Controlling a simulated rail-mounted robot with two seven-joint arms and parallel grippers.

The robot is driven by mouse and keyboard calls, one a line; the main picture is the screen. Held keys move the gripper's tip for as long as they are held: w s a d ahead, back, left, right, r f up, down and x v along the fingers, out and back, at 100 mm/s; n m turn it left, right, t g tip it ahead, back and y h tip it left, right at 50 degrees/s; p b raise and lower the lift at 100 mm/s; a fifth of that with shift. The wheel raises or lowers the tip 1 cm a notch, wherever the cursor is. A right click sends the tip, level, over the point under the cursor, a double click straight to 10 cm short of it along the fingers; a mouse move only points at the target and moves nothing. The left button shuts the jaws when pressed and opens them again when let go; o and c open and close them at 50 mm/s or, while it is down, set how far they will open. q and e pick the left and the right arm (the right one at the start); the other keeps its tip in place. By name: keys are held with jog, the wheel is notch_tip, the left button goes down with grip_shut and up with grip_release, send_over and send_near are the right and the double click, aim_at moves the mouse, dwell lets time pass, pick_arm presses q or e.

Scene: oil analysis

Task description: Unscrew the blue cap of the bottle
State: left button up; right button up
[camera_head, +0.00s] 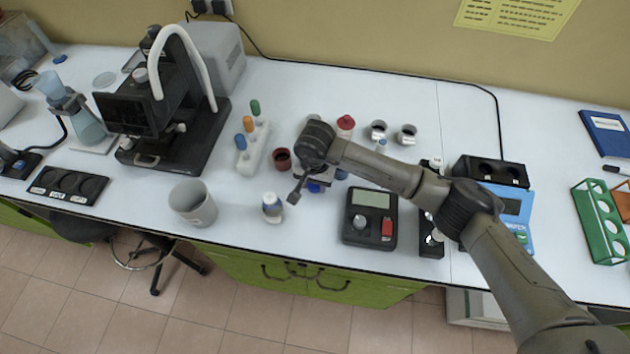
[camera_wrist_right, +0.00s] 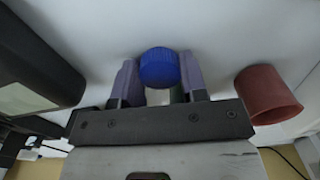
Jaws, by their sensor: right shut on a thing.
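The blue cap (camera_wrist_right: 159,67) is ribbed and round. In the right wrist view it sits between the two fingertips of my right gripper (camera_wrist_right: 160,80), which is shut on it. In the head view a small blue patch of the cap (camera_head: 316,187) shows under the gripper (camera_head: 308,183), just above the white bench. The bottle body is mostly hidden by the gripper, so I cannot tell whether the cap is still seated on it. My left gripper is not in view.
A dark red cup (camera_head: 282,159) stands close by; it also shows in the wrist view (camera_wrist_right: 268,95). A small white and blue container (camera_head: 272,208) and a grey beaker (camera_head: 193,204) stand left. A black device (camera_head: 369,218) is right. Bare bench (camera_head: 235,228) lies along the front.

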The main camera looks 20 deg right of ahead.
jog(key=o, duration=1)
jog(key=shift+f, duration=0.1)
jog(key=shift+r, duration=0.2)
notch_tip(320, 180, up, 12)
jog(key=shift+f+p, duration=0.1)
jog(key=shift+p, duration=0.55)
